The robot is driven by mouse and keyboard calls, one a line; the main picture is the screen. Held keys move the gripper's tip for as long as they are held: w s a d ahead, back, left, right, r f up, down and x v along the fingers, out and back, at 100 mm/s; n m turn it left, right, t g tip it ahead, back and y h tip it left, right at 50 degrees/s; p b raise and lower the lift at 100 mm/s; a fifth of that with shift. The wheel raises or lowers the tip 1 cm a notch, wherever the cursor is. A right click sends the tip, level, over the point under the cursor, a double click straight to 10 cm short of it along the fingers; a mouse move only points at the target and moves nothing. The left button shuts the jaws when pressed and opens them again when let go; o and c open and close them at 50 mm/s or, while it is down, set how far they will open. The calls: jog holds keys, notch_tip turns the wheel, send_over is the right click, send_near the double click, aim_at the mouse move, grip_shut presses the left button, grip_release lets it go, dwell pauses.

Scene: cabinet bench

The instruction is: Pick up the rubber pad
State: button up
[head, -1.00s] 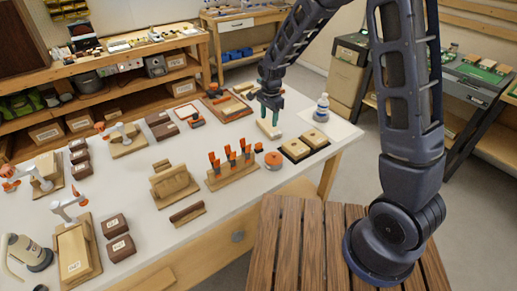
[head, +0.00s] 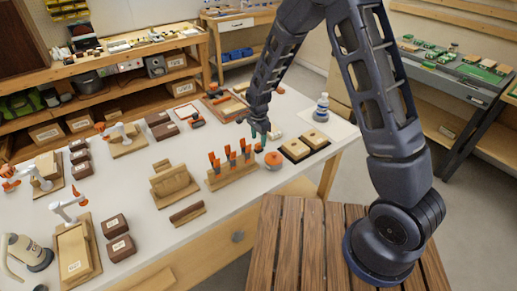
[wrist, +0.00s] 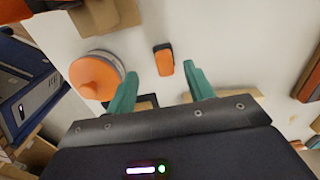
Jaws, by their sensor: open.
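A small block with an orange top and a dark end (wrist: 164,60) lies flat on the white bench top; it seems to be the rubber pad. In the head view it (head: 258,147) is a small orange spot beside the round orange-topped disc (head: 273,160). My gripper (head: 260,135) is above the bench, pointing down, close to this block. In the wrist view its teal fingers (wrist: 160,85) are spread apart with nothing between them. The block shows beyond the fingertips, roughly in line with the gap, and is not touched.
The orange disc (wrist: 97,76) lies close to the left of the block in the wrist view. A wooden rack with orange-handled tools (head: 232,172) stands near it. Dark-framed wooden blocks (head: 305,146) and a white bottle (head: 321,108) are to the right.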

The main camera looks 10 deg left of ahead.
aim_at(259, 143)
jog(key=f, duration=0.4)
jog(key=shift+w+a+f, duration=0.1)
jog(key=shift+w+f, duration=0.25)
jog(key=shift+f, duration=0.05)
jog(key=shift+c, duration=0.4)
jog(key=c, duration=1)
